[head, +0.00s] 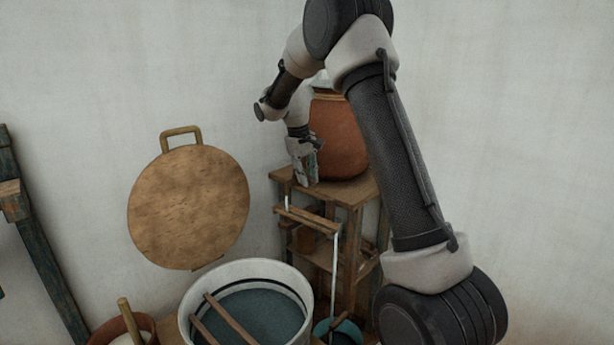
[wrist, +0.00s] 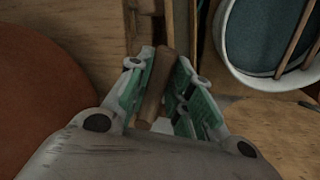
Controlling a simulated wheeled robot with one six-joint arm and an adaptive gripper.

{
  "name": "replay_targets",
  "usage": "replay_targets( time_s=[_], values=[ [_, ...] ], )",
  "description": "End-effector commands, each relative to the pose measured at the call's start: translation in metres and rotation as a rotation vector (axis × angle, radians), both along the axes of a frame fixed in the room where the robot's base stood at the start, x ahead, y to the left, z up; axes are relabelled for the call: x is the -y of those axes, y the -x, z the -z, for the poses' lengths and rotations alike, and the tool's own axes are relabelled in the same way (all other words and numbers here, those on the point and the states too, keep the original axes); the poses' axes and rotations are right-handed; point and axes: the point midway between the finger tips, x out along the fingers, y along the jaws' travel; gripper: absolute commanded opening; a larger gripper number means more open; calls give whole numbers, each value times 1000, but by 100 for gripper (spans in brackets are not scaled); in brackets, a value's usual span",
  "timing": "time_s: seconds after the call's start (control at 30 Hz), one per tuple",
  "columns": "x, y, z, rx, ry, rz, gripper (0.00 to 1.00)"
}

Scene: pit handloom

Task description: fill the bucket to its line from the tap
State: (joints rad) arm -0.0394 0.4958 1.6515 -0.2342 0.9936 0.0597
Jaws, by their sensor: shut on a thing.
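My gripper (head: 308,178) is at the front of the wooden stand's top, beside the big terracotta pot (head: 338,138). In the wrist view its green-padded fingers are shut on a brown wooden piece (wrist: 158,85). I cannot tell whether this piece is part of the tap; no spout shows clearly. A small teal bucket (head: 322,326) is low at the front of the stand, partly cut off by the frame. Its fill line and water level cannot be made out. The pot also shows at the left of the wrist view (wrist: 45,90).
A white tub (head: 190,301) of dark blue liquid, with sticks across it, stands left of the teal bucket. A wooden bar (head: 308,219) with thin white rods is in front of the stand (head: 352,195). A round board (head: 188,205) is against the wall.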

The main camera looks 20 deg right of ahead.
Motion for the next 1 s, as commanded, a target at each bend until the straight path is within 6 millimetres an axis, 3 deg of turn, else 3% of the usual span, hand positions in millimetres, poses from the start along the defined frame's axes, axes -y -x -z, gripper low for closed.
replay_targets(
  time_s=[0.17,0.5,0.8,0.83,0.93,1.0],
  values=[
    [2,0,0,0,0,-20,0],
    [22,-4,-1,1,1,-286,0],
    [22,-5,-1,2,2,-299,0],
    [22,-5,-1,2,2,-299,27],
    [22,-5,-1,1,1,-298,43],
    [22,-5,-1,1,1,-298,43]
  ],
)
